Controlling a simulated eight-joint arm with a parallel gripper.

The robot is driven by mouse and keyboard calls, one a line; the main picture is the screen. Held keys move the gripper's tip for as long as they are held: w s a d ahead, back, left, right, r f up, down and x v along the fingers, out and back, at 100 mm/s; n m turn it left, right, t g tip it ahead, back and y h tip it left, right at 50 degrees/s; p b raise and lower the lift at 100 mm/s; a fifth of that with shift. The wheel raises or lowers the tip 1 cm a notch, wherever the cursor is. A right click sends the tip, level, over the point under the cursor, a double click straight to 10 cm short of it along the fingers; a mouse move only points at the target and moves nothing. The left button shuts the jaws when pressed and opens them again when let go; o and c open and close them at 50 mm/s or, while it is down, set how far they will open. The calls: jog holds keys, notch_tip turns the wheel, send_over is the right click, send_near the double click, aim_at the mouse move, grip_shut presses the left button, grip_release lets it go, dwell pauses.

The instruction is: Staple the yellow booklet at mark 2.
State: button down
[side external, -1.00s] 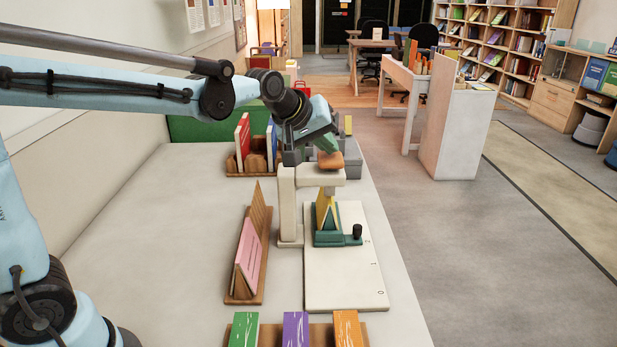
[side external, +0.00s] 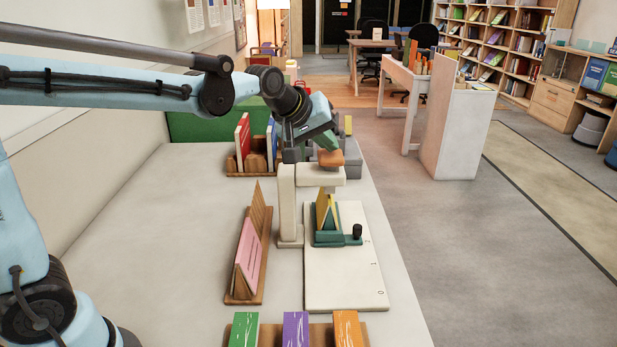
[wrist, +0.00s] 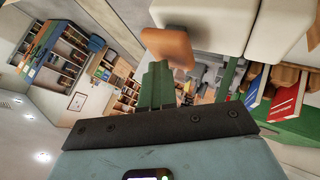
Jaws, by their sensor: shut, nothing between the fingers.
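The yellow booklet (side external: 322,208) stands like a tent on a green carriage (side external: 328,239) with a black knob (side external: 357,231). The carriage sits on a cream board (side external: 341,285) marked 0, 1 and 2, at its far end near mark 2. The cream stapler (side external: 288,205) reaches over the booklet's far end; its orange pad (side external: 331,159) is on top and also shows in the wrist view (wrist: 170,46). My gripper (side external: 329,146) is shut and empty, its green fingertips (wrist: 156,84) close at the pad. I cannot tell whether they touch it.
A wooden rack with a pink booklet (side external: 249,252) stands left of the board. Green, purple and orange booklets (side external: 295,329) stand in front. A rack with red and blue books (side external: 243,142) is behind. The table's left part (side external: 150,230) is clear.

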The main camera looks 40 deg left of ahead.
jog(key=shift+r, duration=1.05)
jog(key=shift+r, duration=2.5)
jog(key=shift+s, duration=0.1)
jog(key=m+g, duration=0.1)
jog(key=m, duration=0.3)
send_near(326, 155)
jog(key=s+f, duration=0.3)
jog(key=s, duration=0.1)
jog(key=s+f+m, duration=0.1)
jog(key=s+f, duration=0.2)
jog(key=s+f+m, duration=0.2)
jog(key=s+f, duration=0.1)
jog(key=s, duration=0.1)
jog(key=s+f+m+g, duration=0.1)
jog(key=s+f, duration=0.2)
jog(key=shift+s+a+f, duration=0.15)
jog(key=shift+a+f, duration=0.05)
jog(key=shift+a, duration=0.2)
